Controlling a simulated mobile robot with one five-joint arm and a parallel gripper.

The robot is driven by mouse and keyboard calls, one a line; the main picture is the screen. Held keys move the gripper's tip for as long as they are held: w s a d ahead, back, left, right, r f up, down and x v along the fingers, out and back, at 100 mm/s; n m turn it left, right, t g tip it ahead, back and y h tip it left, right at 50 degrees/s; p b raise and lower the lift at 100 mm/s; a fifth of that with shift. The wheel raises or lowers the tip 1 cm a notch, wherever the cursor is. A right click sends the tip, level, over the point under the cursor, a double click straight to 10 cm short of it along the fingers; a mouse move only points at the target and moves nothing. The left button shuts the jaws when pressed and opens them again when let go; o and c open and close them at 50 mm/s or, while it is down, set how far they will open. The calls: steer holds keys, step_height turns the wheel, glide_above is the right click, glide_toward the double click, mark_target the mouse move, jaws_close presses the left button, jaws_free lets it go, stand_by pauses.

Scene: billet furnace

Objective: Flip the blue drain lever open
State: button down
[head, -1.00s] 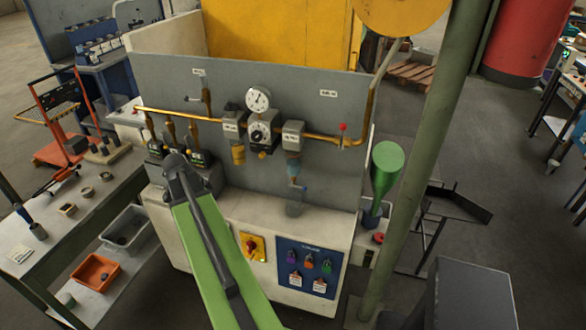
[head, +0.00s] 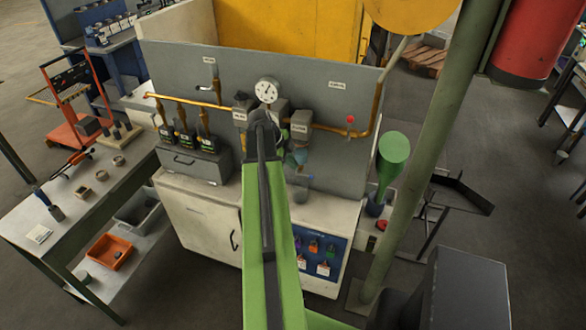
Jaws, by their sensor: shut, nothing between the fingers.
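The blue drain lever (head: 305,179) is a small blue spot on the front of the bench panel, below a blue-grey bowl (head: 298,158). It is too small to tell how it is turned. My green and dark arm reaches up the middle of the view, and its far end covers part of the pipework to the left of the bowl. My gripper does not show; the arm seems to hide it. I cannot tell how far it is from the lever.
A round gauge (head: 267,90) and grey blocks on a brass pipe (head: 190,101) stand close around my arm's end. A red-knobbed valve (head: 351,120) is right. A green funnel (head: 393,150) and a thick post (head: 428,140) stand farther right. A worktable (head: 65,235) is left.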

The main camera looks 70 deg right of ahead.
steer(key=b, duration=0.7)
glide_toward(305, 175)
step_height(305, 175, down, 4)
steer(key=s+a, duration=0.2)
steer(key=s, duration=0.1)
steer(key=d, duration=0.1)
steer(key=d+f, duration=0.1)
steer(key=d+b, duration=0.1)
steer(key=shift+w+d+f, duration=0.15)
steer(key=shift+d+f, duration=0.1)
steer(key=shift+f, duration=0.1)
